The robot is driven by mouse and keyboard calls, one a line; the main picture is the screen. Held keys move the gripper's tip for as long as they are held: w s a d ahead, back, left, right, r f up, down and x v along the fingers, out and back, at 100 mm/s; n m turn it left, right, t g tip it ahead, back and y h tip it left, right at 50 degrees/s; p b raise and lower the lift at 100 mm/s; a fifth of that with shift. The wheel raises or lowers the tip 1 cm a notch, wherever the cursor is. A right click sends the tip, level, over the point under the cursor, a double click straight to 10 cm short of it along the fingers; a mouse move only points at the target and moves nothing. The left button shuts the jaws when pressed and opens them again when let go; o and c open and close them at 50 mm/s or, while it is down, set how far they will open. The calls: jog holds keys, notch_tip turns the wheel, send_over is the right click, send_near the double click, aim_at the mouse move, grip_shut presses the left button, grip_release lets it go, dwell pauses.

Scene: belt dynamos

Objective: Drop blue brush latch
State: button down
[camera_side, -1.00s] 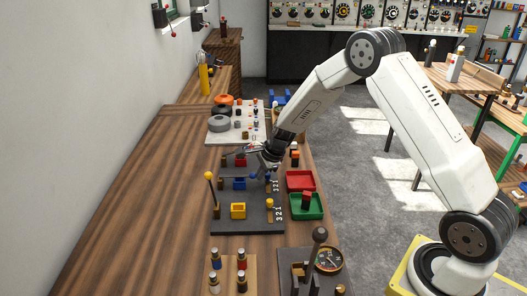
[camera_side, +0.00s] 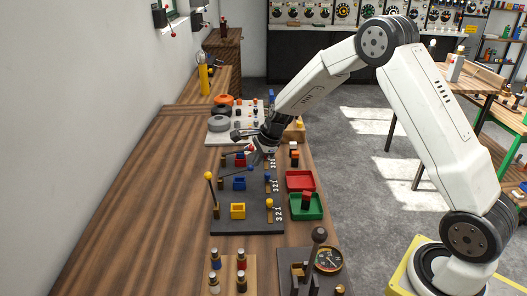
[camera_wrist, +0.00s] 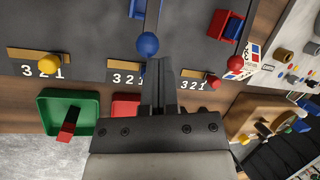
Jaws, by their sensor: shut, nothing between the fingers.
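The blue brush box (camera_side: 239,184) sits on the dark board in the side view, between a yellow box and a red box. In the wrist view a blue ball (camera_wrist: 148,44), the end of what looks like the blue latch lever, is just beyond and left of my shut fingertips (camera_wrist: 158,66). Part of the blue box (camera_wrist: 138,8) shows above it at the top edge. In the side view my gripper (camera_side: 252,153) is over the board near the red box, empty.
A yellow-balled lever (camera_side: 209,176) stands upright beside the yellow box (camera_side: 238,211). A red ball (camera_wrist: 235,63) and red box (camera_wrist: 224,24) lie right of my fingers. Red (camera_side: 300,180) and green trays (camera_side: 306,207) border the board. The wooden bench at left is clear.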

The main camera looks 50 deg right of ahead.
jog(key=shift+a+r, duration=0.15)
jog(key=shift+a, duration=0.2)
jog(key=shift+r, duration=0.5)
jog(key=shift+d+r, duration=0.1)
jog(key=a+v, duration=0.1)
jog(key=v, duration=0.8)
jog(key=shift+w+r, duration=0.25)
jog(key=shift+r, duration=0.35)
